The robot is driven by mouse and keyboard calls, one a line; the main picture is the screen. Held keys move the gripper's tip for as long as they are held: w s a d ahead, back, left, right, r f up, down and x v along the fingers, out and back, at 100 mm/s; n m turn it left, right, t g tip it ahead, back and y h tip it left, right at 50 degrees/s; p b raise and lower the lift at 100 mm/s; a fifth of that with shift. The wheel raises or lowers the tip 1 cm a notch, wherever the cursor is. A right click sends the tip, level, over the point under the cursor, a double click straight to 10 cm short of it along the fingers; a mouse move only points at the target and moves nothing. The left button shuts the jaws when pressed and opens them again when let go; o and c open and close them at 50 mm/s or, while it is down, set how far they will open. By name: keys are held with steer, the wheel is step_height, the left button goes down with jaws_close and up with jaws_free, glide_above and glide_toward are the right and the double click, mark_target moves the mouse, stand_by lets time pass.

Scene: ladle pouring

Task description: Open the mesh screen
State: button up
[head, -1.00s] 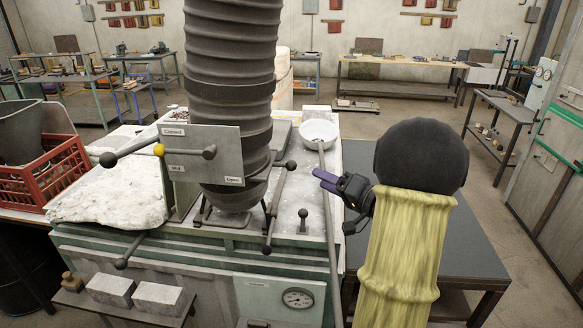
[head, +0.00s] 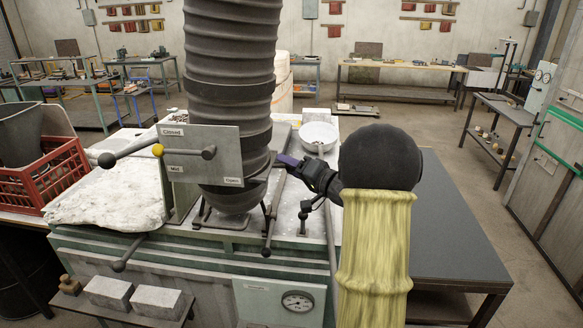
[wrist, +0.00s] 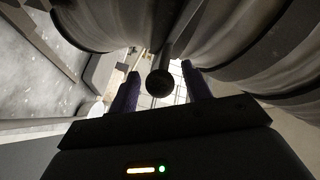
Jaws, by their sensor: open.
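I cannot make out the mesh screen itself; the thick ribbed dark duct (head: 228,90) covers the middle of the furnace top. A grey plate (head: 210,150) on the duct's front reads Closed, Mid and Open. A bar with dark ball ends and a yellow ball (head: 157,150) crosses it; the yellow ball is at the plate's left edge, between Closed and Mid. My gripper (head: 287,160) is open just right of the duct, at the upper end of a slanting dark rod. In the wrist view a dark round knob (wrist: 159,83) shows between the two purple fingers, not clamped.
A ladle (head: 318,135) with a pale bowl and long handle lies right of the duct, close behind my gripper. A white crusted slab (head: 110,195) and a red crate (head: 55,172) are at left. A dark table (head: 445,225) at right is bare.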

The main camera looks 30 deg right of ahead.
jaws_close()
steer(key=shift+d, duration=0.1)
